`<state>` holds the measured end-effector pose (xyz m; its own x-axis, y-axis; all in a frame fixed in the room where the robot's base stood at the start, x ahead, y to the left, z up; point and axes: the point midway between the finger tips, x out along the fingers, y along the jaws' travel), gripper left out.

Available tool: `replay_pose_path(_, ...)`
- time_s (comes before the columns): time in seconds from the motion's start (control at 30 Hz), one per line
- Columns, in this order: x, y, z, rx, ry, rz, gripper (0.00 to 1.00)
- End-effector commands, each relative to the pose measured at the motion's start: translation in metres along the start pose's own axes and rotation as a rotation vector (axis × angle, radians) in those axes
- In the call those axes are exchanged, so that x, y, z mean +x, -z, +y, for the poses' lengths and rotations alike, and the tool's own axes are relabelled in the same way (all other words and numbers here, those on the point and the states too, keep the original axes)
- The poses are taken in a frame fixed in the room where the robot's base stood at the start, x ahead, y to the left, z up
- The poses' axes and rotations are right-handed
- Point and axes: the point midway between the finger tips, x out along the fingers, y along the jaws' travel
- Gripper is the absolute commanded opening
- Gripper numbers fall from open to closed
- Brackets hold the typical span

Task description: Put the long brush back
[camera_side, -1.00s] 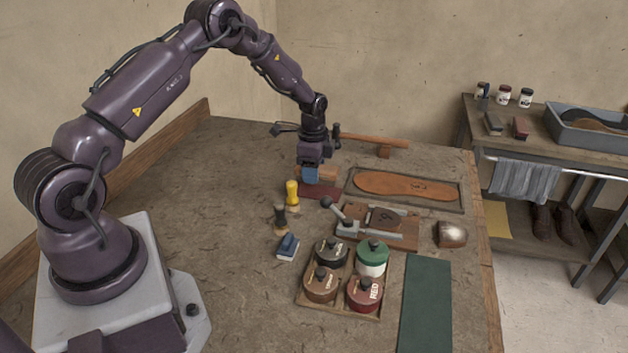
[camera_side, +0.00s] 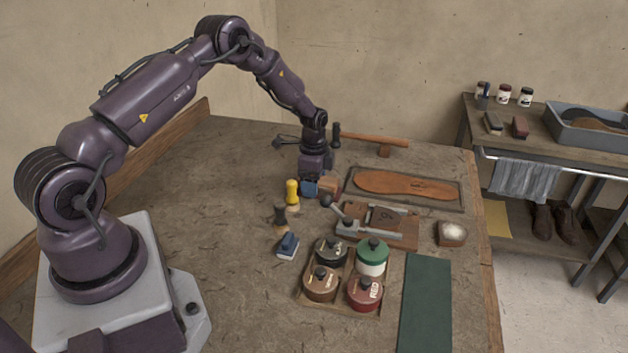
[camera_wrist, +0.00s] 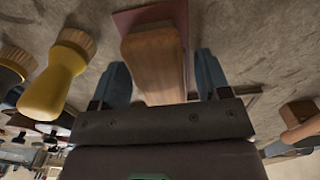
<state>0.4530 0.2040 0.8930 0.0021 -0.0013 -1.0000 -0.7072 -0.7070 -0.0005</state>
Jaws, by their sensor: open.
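The long brush (camera_side: 329,184) shows as a light brown wooden block beside my gripper in the side view, partly hidden behind it. In the wrist view the wooden body of the long brush (camera_wrist: 155,66) lies between my two blue fingers, with gaps on both sides. My gripper (camera_side: 310,189) is open and low over the bench, its fingers straddling the brush. My gripper's fingers also show in the wrist view (camera_wrist: 161,62). A dark red mat (camera_wrist: 128,18) lies under the brush. The bristles are hidden.
A yellow-handled brush (camera_side: 292,193) stands close to the left of my gripper, with a dark-handled brush (camera_side: 280,216) in front of it. A hammer (camera_side: 372,139) lies behind. A lever tool (camera_side: 375,222) and a tray of tins (camera_side: 338,300) stand to the right and front.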

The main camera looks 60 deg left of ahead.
Motion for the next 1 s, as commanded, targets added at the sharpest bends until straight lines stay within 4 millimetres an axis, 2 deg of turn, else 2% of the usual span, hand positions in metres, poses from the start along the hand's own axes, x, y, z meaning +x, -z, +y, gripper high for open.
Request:
replay_pose_path(0.13, -0.006, 0.000, 0.000, 0.000, 0.002, 0.001, 0.70)
replay_pose_path(0.23, -0.021, 0.000, -0.001, 0.000, 0.004, 0.002, 0.70)
replay_pose_path(0.6, -0.098, 0.000, -0.001, -0.001, 0.004, 0.001, 0.70)
replay_pose_path(0.87, -0.127, 0.002, 0.001, -0.003, 0.005, 0.002, 0.70)
replay_pose_path(0.97, -0.150, 0.008, 0.009, -0.027, 0.027, 0.006, 0.70)
replay_pose_path(1.0, -0.164, 0.012, 0.016, -0.044, 0.042, 0.010, 0.70)
